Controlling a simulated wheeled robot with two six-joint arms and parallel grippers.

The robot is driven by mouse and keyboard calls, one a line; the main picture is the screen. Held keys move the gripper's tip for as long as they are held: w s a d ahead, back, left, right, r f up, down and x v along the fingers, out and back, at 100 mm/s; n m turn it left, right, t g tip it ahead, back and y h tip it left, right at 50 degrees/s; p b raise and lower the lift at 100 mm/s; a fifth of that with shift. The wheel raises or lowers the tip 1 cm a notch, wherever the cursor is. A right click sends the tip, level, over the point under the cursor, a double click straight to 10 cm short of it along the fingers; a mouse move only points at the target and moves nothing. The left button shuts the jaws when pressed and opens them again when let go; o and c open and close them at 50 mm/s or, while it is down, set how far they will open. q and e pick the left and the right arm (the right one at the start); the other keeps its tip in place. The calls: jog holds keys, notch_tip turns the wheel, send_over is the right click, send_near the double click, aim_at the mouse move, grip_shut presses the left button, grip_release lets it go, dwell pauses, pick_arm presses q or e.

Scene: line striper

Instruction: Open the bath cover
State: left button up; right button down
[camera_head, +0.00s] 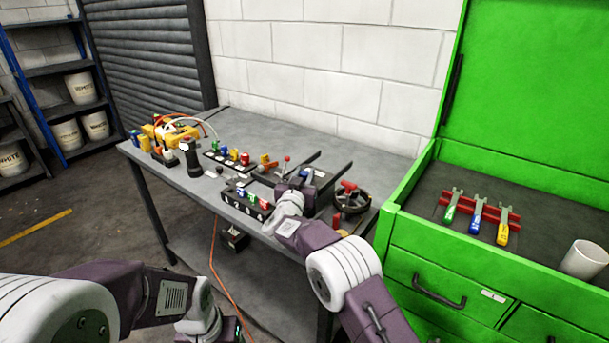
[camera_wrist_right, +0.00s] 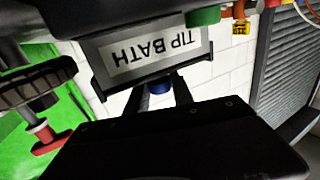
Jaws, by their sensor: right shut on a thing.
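The tip bath (camera_wrist_right: 150,50) is a grey box whose "TIP BATH" label appears upside down in the right wrist view. A small blue part (camera_wrist_right: 158,86) shows at its edge, between the two dark fingers of my right gripper (camera_wrist_right: 159,92). The fingers are shut on this blue part, which looks like a knob or handle. In the head view my right gripper (camera_head: 302,186) is over the workbench, and the wrist hides much of the bath. I cannot tell whether the cover is raised. My left arm is at the lower left; its jaws are out of view.
The grey workbench (camera_head: 180,177) carries a black handwheel with a red handle (camera_head: 350,199), a block with coloured caps (camera_head: 246,200) and yellow equipment (camera_head: 170,130). A green cabinet (camera_head: 400,225) with coloured tools and a white cup (camera_head: 584,259) stands close on the right.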

jog(key=shift+w+d+r, duration=0.1)
jog(key=shift+w+d, duration=0.05)
jog(key=shift+w, duration=0.05)
jog(key=w+d+p, duration=0.2)
jog(key=w, duration=0.1)
jog(key=shift+w+d, duration=0.15)
jog(key=c, duration=1.1)
grip_release()
jog(key=shift+s, duration=0.2)
